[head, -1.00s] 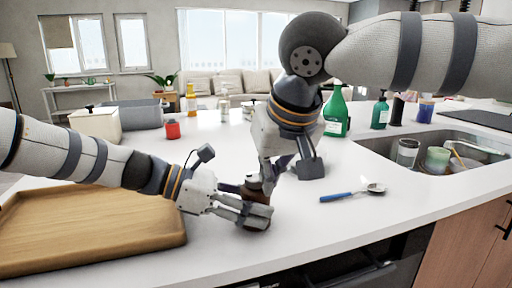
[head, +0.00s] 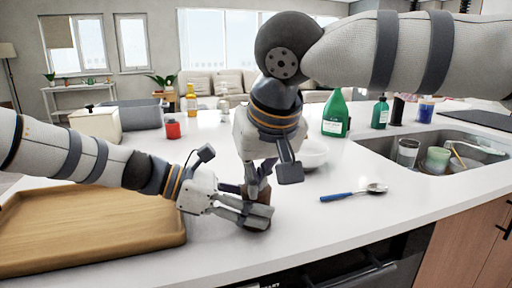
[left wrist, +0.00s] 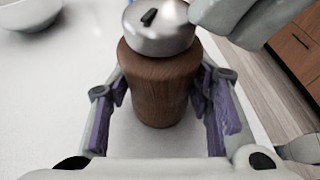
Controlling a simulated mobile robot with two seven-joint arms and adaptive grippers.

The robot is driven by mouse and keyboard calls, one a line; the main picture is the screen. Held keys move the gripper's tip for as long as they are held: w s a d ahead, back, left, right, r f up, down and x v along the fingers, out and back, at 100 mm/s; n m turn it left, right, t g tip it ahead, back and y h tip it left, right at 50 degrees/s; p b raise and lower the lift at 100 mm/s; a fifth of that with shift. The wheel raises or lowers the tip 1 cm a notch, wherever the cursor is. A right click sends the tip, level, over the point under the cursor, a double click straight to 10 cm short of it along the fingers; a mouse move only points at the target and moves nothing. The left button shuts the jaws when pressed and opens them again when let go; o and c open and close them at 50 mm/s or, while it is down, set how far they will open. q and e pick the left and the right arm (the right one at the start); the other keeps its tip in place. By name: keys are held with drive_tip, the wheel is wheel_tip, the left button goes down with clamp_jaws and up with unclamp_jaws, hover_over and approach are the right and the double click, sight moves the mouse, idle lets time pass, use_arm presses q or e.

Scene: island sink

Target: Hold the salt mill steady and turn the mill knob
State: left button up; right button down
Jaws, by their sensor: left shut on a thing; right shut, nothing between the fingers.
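The salt mill stands upright on the counter, a brown wooden body (left wrist: 160,85) with a silver metal top (left wrist: 160,38). A small black piece, the knob (left wrist: 149,17), sits on that top. In the head view, only part of the mill (head: 264,190) shows between my two hands. My left gripper (head: 257,217) is shut around the lower body, its purple pads on either side in the left wrist view (left wrist: 163,110). My right gripper (head: 252,183) points down over the mill's top, shut and empty. Its grey part shows beside the top in the left wrist view (left wrist: 228,14).
A wooden tray (head: 90,225) lies at left under my left arm. A blue-handled spoon (head: 345,196) lies at right, before the sink (head: 440,150). A white bowl (head: 313,153) stands behind my right gripper.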

wheel_tip(320, 180, up, 6)
drive_tip(key=shift+s, duration=0.4)
idle(0.4)
drive_tip(key=d+f, duration=0.1)
drive_tip(key=f, duration=0.1)
drive_tip(key=w+d+f, duration=0.1)
drive_tip(key=f, duration=0.1)
drive_tip(key=d+f, duration=0.1)
drive_tip(key=f, duration=0.1)
drive_tip(key=shift+w, duration=0.15)
idle(0.3)
drive_tip(key=shift+w+a, duration=0.2)
idle(0.5)
